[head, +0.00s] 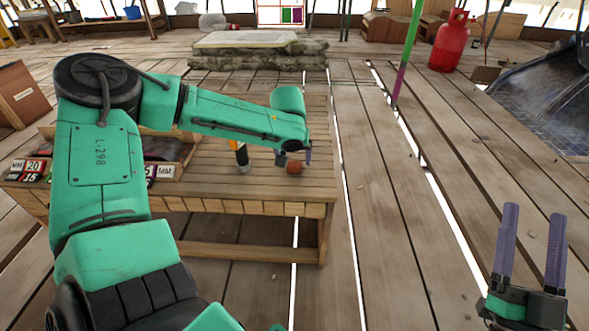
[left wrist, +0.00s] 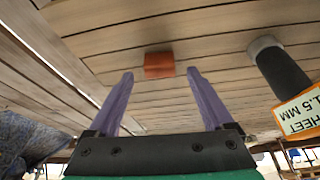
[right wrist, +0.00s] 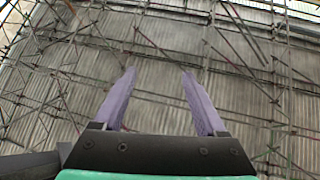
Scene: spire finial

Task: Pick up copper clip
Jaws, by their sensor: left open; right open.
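The copper clip (head: 295,167) is a small reddish-brown block on the slatted wooden table, near its right end. In the left wrist view the clip (left wrist: 159,65) lies just beyond the fingertips, roughly centred between them. My left gripper (head: 294,156) is at the clip in the head view, its fingers partly hidden by my own arm. In the left wrist view the left gripper (left wrist: 159,75) is open and empty. My right gripper (head: 535,212) is open and empty, off to the right above the floor. It also shows open in the right wrist view (right wrist: 158,72).
A dark cylinder with an orange and white label (head: 242,157) stands close left of the clip; its label also shows in the left wrist view (left wrist: 300,110). Labelled trays (head: 165,172) sit at the table's left. The table's front edge (head: 250,207) is clear. A red gas bottle (head: 450,42) stands far right.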

